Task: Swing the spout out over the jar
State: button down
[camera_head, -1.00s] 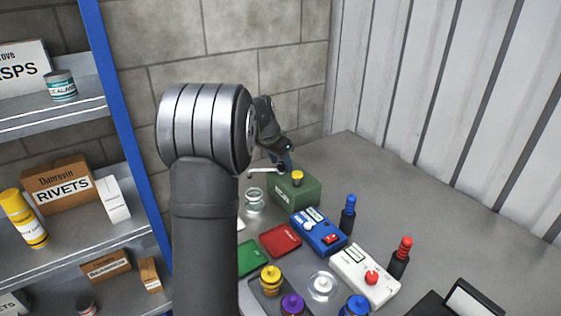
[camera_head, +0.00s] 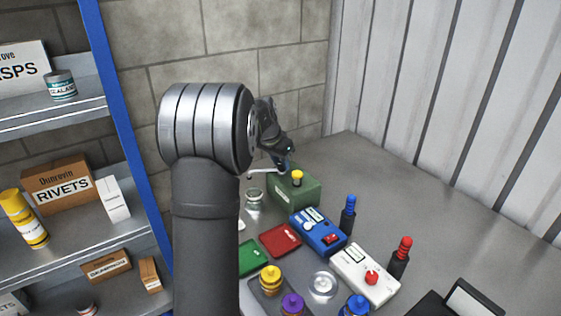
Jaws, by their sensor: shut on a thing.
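The spout (camera_head: 262,172) is a thin pale metal tube that reaches left from the green can (camera_head: 300,194), which has a yellow cap (camera_head: 297,177) on top. Its free end is above and slightly left of the open glass jar (camera_head: 254,196). The jar stands on the table, left of the can. My gripper (camera_head: 284,166) points down at the can end of the spout and is shut on it. The fingers are small and dark here, so the exact contact is hard to see.
Right of the jar are a blue box (camera_head: 318,232), a red flat case (camera_head: 280,240) and a white box (camera_head: 364,274). Blue-topped (camera_head: 348,214) and red-topped (camera_head: 400,258) bottles stand beside them. A shelf (camera_head: 60,115) is at left.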

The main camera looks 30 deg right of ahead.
jog(key=shift+s+d+n+t+y, duration=0.1)
jog(key=shift+n+t+y, duration=0.25)
jog(key=shift+n, duration=1)
jog(key=shift+n+t+y, duration=0.15)
jog(key=shift+n+t, duration=0.4)
jog(key=shift+n, duration=0.8)
jog(key=c, duration=1.1)
grip_release()
jog(key=shift+c, duration=0.2)
jog(key=v, duration=1.7)
jog(key=shift+r, duration=0.25)
jog(key=shift+s+f, duration=0.1)
jog(key=x, duration=1.7)
jog(key=shift+f, duration=0.15)
